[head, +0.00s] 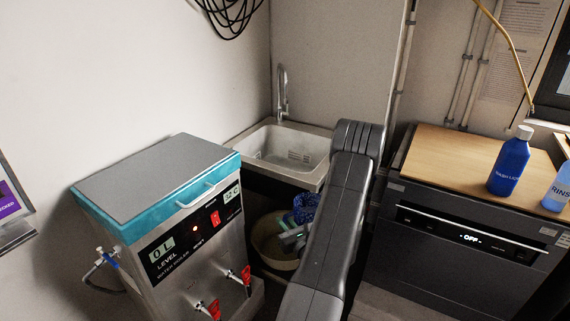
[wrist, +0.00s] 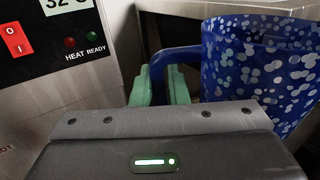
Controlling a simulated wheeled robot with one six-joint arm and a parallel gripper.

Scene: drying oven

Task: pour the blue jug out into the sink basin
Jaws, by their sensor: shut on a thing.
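The blue jug with pale spots (head: 305,207) is in front of and below the sink's front edge in the head view, partly hidden by my arm. It fills the right of the wrist view (wrist: 262,70) and looks about upright. My gripper (head: 291,238) is shut on the jug's handle; its green fingers (wrist: 160,86) close around the blue handle in the wrist view. The jug's contents are not visible. The sink basin (head: 290,150) is at the back against the wall, with an upright tap (head: 282,92) behind it.
A water boiler (head: 190,230) with red taps stands close on the left. A beige tub (head: 272,245) is below the jug. On the right, a dark oven (head: 460,235) has a wooden top carrying a blue bottle (head: 510,163) and a rinse bottle (head: 558,188).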

